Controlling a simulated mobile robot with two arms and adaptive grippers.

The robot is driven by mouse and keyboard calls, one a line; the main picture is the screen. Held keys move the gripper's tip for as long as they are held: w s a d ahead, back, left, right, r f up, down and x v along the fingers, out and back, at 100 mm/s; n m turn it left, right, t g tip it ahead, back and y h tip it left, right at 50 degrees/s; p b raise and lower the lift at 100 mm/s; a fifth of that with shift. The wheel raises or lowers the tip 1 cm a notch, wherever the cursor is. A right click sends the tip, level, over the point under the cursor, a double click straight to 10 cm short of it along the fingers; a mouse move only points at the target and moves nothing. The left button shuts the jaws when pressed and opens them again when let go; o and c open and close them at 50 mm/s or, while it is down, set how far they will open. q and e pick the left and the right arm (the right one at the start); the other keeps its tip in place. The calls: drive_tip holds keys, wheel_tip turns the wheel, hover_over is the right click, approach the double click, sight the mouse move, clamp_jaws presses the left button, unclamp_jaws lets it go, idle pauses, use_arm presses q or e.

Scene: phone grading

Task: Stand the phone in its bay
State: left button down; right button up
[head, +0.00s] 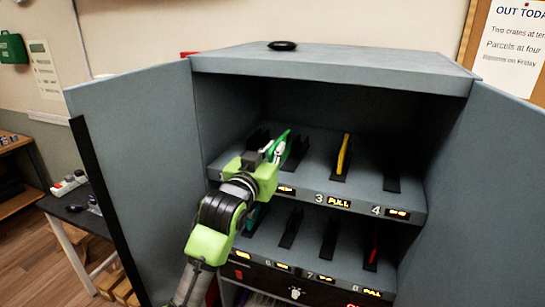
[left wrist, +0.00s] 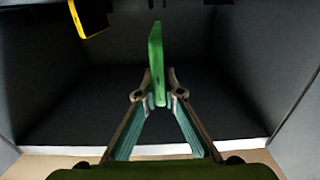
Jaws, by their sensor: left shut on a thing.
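A green phone (head: 281,146) is held on edge, upright but slightly tilted, in the left part of the cabinet's upper shelf (head: 365,192). My left gripper (head: 268,155) is shut on it; in the left wrist view the fingertips (left wrist: 158,92) pinch the lower end of the phone (left wrist: 156,50). Dark slotted bays stand along the upper shelf, one just right of the phone. A yellow phone (head: 343,154) stands in bay 3, labelled FULL, and also shows in the left wrist view (left wrist: 90,14). I cannot tell whether the green phone touches a bay. My right gripper is not in view.
The cabinet's open doors flank it, left (head: 140,150) and right (head: 495,190). The lower shelf holds a red phone (head: 373,248) in bay 8 and a teal one partly hidden by my arm. Bay 4 (head: 391,179) looks empty. A dark disc (head: 282,45) lies on top.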

sight(284, 140)
use_arm(q)
drive_tip(key=x, duration=0.2)
drive_tip(key=b+x, duration=0.1)
drive_tip(key=x, duration=0.1)
drive_tip(key=f+x, duration=0.1)
drive_tip(key=x, duration=0.1)
drive_tip(key=shift+b, duration=0.3)
drive_tip(key=shift+w+d+r+b, duration=0.15)
drive_tip(key=shift+w+r+b, duration=0.1)
drive_tip(key=shift+w+b, duration=0.25)
drive_tip(key=x, duration=0.8)
drive_tip(key=shift+w+f+b, duration=0.15)
drive_tip(key=shift+w+b, duration=0.2)
drive_tip(key=shift+b, duration=0.05)
drive_tip(key=shift+s+d, duration=0.1)
drive_tip(key=shift+f, duration=0.25)
drive_tip(key=shift+f+b, duration=0.65)
drive_tip(key=shift+f, duration=1)
drive_tip(key=shift+f, duration=0.3)
idle(0.4)
